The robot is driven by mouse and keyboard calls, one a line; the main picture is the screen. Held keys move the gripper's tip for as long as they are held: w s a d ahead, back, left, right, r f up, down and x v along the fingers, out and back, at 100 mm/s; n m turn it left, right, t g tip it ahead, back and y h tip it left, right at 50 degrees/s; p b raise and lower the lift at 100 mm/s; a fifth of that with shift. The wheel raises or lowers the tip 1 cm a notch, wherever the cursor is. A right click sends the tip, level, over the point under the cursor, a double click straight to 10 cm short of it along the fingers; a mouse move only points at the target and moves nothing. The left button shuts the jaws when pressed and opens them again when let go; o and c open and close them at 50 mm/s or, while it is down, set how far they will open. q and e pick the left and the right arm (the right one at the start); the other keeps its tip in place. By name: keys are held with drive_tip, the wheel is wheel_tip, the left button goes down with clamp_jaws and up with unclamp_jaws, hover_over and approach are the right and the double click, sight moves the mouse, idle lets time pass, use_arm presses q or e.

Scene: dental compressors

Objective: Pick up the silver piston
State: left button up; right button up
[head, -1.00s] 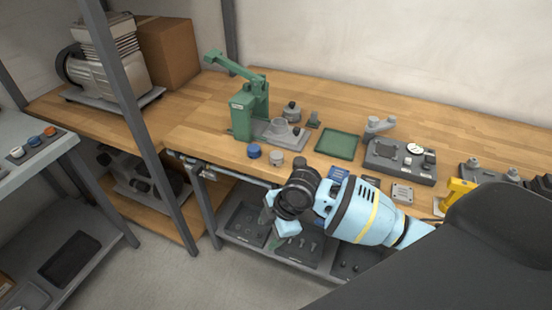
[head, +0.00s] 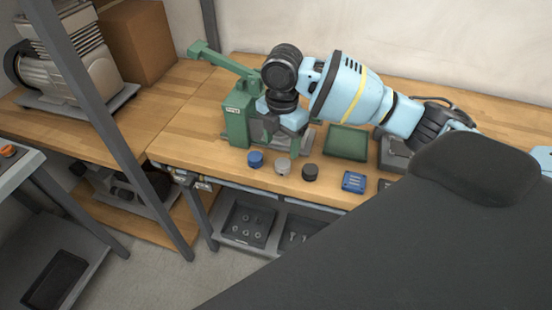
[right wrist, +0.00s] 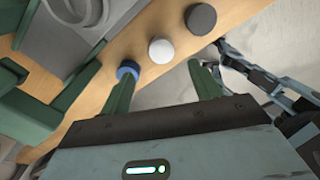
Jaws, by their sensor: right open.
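The silver piston (head: 282,166) stands near the front edge of the wooden bench, between a blue piston (head: 255,159) and a black piston (head: 310,172). My right gripper (head: 279,140) is above the bench just behind this row, in front of the green press. In the right wrist view its two green fingers are apart with nothing between them. There the silver piston (right wrist: 161,50) shows just beyond the gap between the fingertips (right wrist: 162,70). The blue piston (right wrist: 128,70) is close to one fingertip; I cannot tell if they touch. My left gripper is not in view.
The green press (head: 238,118) stands close to the left of my right gripper. A green tray (head: 346,143) and a blue box (head: 353,181) are to the right. The bench's front edge is close to the pistons. A grey rack post (head: 95,120) crosses the left side.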

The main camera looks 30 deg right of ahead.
sight(283, 163)
drive_tip(key=shift+s+f, duration=0.35)
drive_tip(key=shift+f, duration=0.85)
drive_tip(key=shift+w+f, duration=0.15)
wheel_tip(283, 163, down, 5)
drive_tip(key=shift+d, duration=0.15)
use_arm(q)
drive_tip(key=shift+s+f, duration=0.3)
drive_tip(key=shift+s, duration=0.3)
use_arm(e)
drive_tip(key=c, duration=1.1)
